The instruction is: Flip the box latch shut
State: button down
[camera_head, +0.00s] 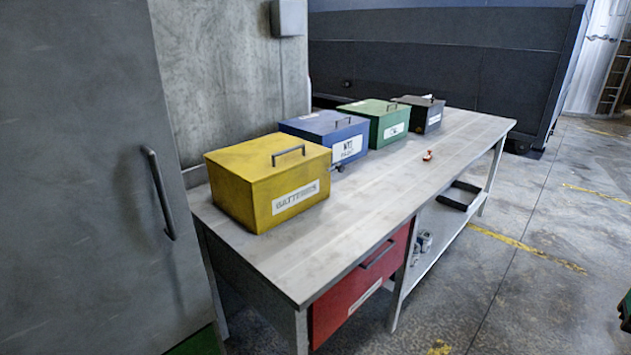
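Several lidded boxes stand in a row on the workbench (290,267). The nearest is a yellow box (236,193) with a dark handle on its lid and a label reading "BATTERIES". Behind it are a blue box (325,134) with a white label, a green box (382,117) and a dark grey box (423,113). Their lids look down. No latch can be made out clearly on any box. A small dark metallic item (338,168) lies by the blue box's front corner; I cannot tell what it is. My gripper is not in view.
A grey cabinet door (90,150) with a handle is close on the left. A red drawer (350,297) is under the bench. A small orange-red item (427,155) lies on the bench top. A dark tray (459,195) is on the lower shelf. The floor to the right is open.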

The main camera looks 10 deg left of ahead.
aim_at(340, 168)
jog(key=u, duration=0.1)
jog(key=i, duration=1)
jog(key=z, duration=0.05)
